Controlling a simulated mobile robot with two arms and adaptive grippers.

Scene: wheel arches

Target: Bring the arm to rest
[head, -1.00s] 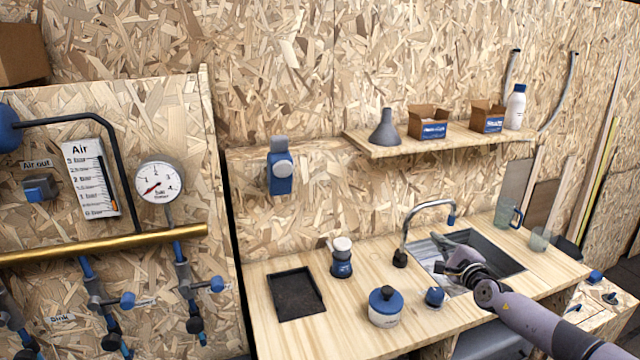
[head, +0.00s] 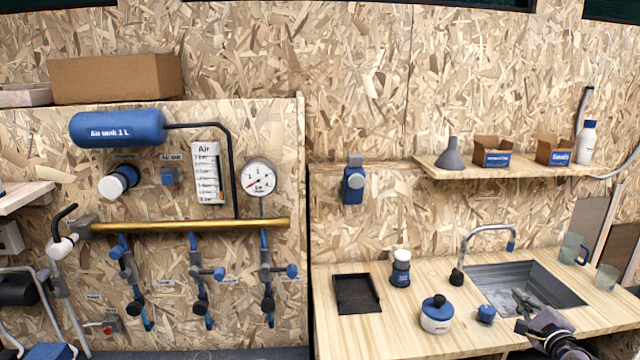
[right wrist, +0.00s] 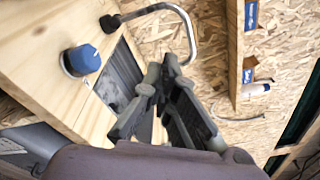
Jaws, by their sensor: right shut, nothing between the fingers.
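My right gripper (head: 524,299) is at the lower right of the head view, in front of the sink (head: 555,290) on the wooden counter. In the right wrist view its two fingers (right wrist: 161,72) come together at the tips, shut with nothing between them. The sink and the curved tap (right wrist: 165,8) show behind the fingers there. I cannot tell the exact height of the gripper above the sink. My left gripper is in neither view.
The counter (head: 400,340) holds a black tray (head: 357,293), a blue-lidded jar (head: 436,315) and a small blue-topped item (head: 486,314). A shelf (head: 520,168) with boxes hangs above. Pipes and valves cover the board at left. Glasses (head: 606,278) stand right of the sink.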

